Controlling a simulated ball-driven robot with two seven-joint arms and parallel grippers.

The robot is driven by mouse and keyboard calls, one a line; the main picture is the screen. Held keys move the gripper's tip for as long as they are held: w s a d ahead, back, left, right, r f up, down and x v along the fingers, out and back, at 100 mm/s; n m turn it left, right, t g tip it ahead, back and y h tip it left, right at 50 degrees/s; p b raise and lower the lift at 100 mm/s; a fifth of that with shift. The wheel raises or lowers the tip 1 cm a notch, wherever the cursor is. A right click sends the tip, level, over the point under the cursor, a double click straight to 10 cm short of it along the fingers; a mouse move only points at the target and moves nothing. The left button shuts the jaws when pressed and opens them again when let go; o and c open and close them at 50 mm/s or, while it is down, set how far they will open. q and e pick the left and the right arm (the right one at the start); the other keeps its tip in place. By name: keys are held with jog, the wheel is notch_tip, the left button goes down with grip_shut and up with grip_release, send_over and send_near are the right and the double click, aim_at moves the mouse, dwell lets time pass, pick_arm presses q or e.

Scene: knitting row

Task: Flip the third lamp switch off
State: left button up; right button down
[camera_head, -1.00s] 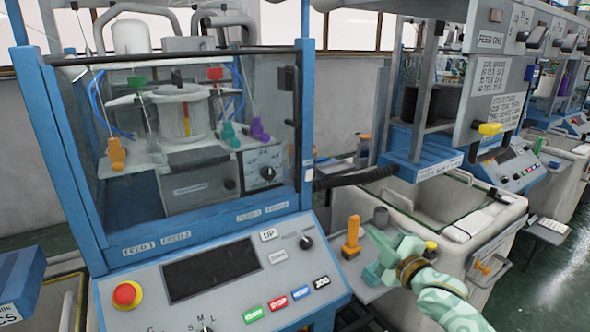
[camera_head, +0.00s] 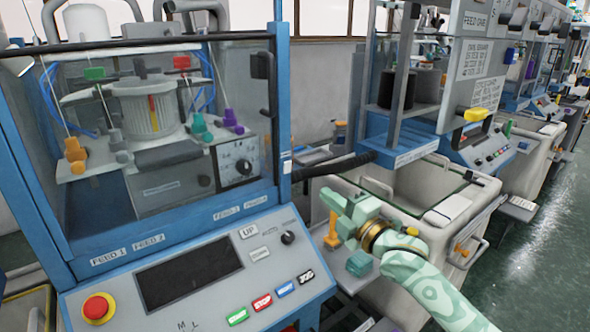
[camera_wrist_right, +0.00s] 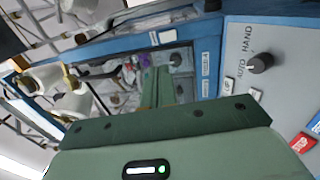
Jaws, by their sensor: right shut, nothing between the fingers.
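No part in view is clearly labelled as a lamp switch, and I cannot tell which is the third. Dark block-shaped parts (camera_head: 536,36) line the upper right machine fronts; a yellow block (camera_head: 483,115) sits below them. A black knob (camera_head: 288,237) is on the near blue machine's control panel; the wrist view shows a knob (camera_wrist_right: 259,63) marked HAND and AUTO. My right gripper (camera_head: 335,199), mint green, is shut and empty, right of that panel. Its fingers (camera_wrist_right: 157,88) point toward the blue-framed machine in the wrist view. My left gripper is out of view.
The near machine has a clear front window in a blue frame (camera_head: 284,120) and a red stop button (camera_head: 98,307). An orange yarn cone (camera_head: 332,232) and a teal block (camera_head: 359,263) stand close to my right gripper. A pale bin (camera_head: 405,192) stands behind. Floor (camera_head: 530,250) is clear at right.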

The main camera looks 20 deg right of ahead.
aim_at(287, 162)
jog(key=b+x, duration=0.2)
jog(key=x, duration=1)
jog(key=shift+w+a+f, duration=0.1)
jog(key=shift+w+a, duration=0.05)
jog(key=shift+w, duration=0.35)
